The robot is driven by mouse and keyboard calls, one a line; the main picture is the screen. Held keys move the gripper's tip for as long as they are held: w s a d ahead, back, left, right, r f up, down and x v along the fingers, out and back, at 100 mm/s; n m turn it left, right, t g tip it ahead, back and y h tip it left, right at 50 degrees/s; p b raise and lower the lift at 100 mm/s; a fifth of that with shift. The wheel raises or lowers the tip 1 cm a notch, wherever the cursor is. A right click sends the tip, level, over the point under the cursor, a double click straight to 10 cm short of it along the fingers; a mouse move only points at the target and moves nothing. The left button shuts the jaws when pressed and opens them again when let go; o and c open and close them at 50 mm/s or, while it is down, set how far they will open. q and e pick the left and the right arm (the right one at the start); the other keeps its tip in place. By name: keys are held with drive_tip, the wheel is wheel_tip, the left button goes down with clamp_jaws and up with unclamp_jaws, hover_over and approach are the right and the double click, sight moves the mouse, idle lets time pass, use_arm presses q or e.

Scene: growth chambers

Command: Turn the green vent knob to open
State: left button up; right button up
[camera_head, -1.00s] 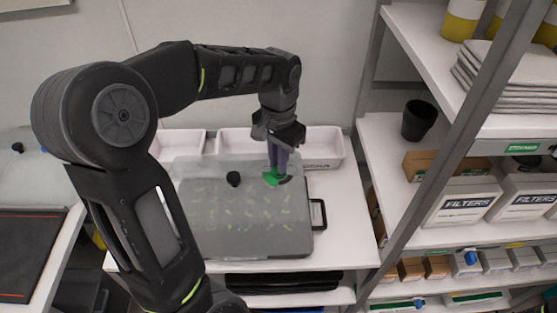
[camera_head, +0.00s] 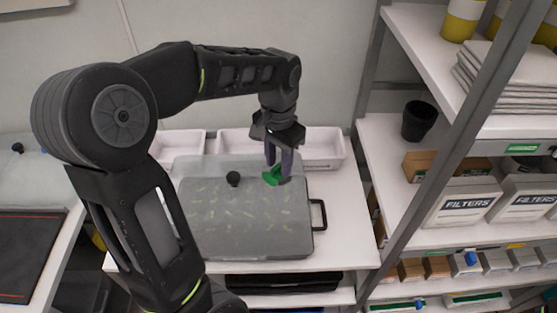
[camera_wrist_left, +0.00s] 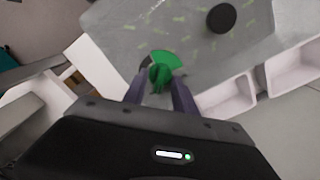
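The green vent knob (camera_head: 272,177) sits on the right part of the grey translucent chamber lid (camera_head: 207,172). In the left wrist view the knob (camera_wrist_left: 160,73) has an upright green grip over a dial, with a green sector showing on one side and a dark sector on the other. My left gripper (camera_head: 278,172) is right at the knob, pointing down. Its fingers are apart, one on each side of the knob in the left wrist view (camera_wrist_left: 160,95), with gaps beside the grip. My right gripper is not in view.
A black round knob (camera_head: 233,179) stands on the same lid, left of the green one. A black handle (camera_head: 318,214) is at the chamber's right side. White bins (camera_head: 320,146) stand behind. A shelf rack with filter boxes (camera_head: 462,203) is at the right.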

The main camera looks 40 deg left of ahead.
sight(278, 166)
use_arm(q)
drive_tip(key=shift+r, duration=0.15)
wheel_tip(278, 166, up, 8)
drive_tip(key=shift+f+b, duration=0.25)
drive_tip(key=shift+b, duration=0.1)
idle(0.5)
